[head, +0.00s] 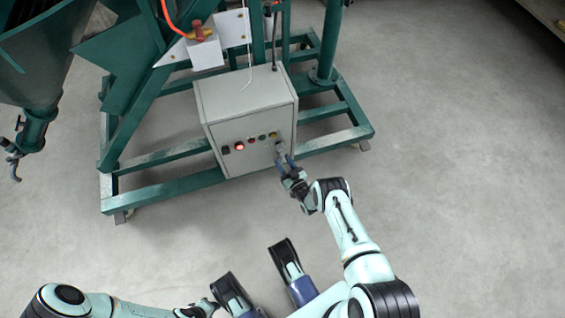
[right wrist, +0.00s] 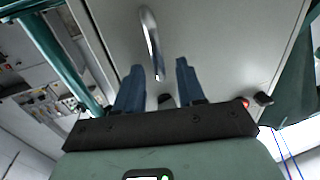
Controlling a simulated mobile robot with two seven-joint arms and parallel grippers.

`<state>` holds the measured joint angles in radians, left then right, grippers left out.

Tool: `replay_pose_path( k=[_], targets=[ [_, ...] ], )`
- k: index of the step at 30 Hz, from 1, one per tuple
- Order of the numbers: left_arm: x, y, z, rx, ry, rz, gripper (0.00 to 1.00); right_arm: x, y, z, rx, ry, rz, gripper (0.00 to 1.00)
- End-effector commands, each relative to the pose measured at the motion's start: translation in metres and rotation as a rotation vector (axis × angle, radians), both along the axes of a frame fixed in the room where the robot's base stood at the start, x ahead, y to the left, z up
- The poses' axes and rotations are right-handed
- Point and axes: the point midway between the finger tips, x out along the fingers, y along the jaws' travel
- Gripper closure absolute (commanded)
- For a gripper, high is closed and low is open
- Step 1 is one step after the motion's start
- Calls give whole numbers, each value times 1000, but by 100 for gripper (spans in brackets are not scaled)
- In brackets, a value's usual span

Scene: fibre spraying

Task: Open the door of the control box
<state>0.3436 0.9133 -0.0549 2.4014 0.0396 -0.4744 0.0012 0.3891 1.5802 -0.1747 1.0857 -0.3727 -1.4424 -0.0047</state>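The control box (head: 249,98) is a light grey cabinet mounted on a green frame, with its door shut. Its front carries a row of buttons and lamps, one lit red (head: 239,146). A metal door handle (right wrist: 150,38) stands on the door; in the head view it is at the front's right side, largely hidden by my gripper. My right gripper (head: 284,161) is at that handle. In the right wrist view its two blue fingers (right wrist: 158,88) are apart, with the handle's end showing between them; contact cannot be told. My left gripper (head: 201,308) is low at the bottom edge, partly cut off.
The green frame (head: 160,156) surrounds the box, with beams on both sides and a post (head: 329,40) at the right. A green hopper (head: 35,60) stands at the upper left. A white cable hangs over the box top. The grey floor (head: 460,170) at the right is clear.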

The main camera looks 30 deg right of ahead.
Motion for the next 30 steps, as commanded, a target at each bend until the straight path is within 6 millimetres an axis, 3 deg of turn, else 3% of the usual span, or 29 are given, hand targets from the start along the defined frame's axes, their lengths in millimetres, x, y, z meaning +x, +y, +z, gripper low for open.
replay_pose_path(
  k=[11, 12, 15, 30],
  targets=[
    [-5, 0, -2, -2, 17, 2, 62, 6, 0, 1, 1, 0, -1, 61],
    [-5, 0, -2, -2, 17, 1, 62, 6, 0, 1, 1, 0, -1, 74],
    [-5, 0, -2, -2, 17, 1, 62, 6, 0, 1, 1, 0, 0, 100],
    [3, 0, 3, 1, -11, -1, 62, -2, 3, 1, 2, 2, -34, 100]
  ],
)
